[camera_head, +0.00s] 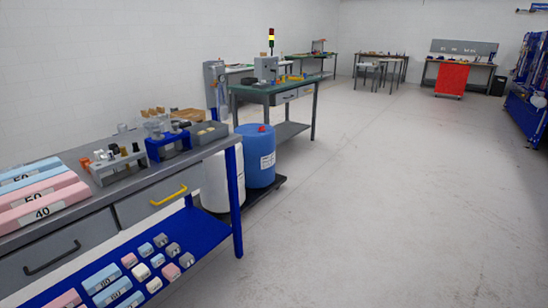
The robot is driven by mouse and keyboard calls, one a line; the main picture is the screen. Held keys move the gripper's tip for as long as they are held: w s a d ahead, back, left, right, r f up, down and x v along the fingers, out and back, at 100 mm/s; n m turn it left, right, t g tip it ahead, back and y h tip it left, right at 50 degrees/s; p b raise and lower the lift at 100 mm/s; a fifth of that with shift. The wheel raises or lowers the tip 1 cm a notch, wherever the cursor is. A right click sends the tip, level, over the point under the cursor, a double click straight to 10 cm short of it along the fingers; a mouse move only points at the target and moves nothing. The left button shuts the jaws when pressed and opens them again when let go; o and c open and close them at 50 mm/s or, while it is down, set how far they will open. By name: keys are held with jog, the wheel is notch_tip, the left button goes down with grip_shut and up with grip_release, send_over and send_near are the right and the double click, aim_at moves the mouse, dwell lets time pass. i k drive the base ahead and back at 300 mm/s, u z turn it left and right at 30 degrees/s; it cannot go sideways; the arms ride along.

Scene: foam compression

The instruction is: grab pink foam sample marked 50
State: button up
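A pink foam block (50,182) with the label 50 lies on the workbench top (85,206) at the left edge of the head view. A light blue foam block (30,169), whose label also seems to read 50, lies just behind it. A second pink block (58,203), marked 40, lies right in front of it. The left ends of these blocks are cut off by the picture edge. My gripper is not in view.
A rack of small parts (117,166) and a blue fixture (167,147) stand right of the foam. A blue lower shelf (205,230) holds several small foam pieces. A blue drum (258,160) stands beyond the bench. The floor (380,190) to the right is clear.

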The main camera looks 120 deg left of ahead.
aim_at(18, 198)
jog(key=k, duration=0.1)
jog(key=u, duration=5.25)
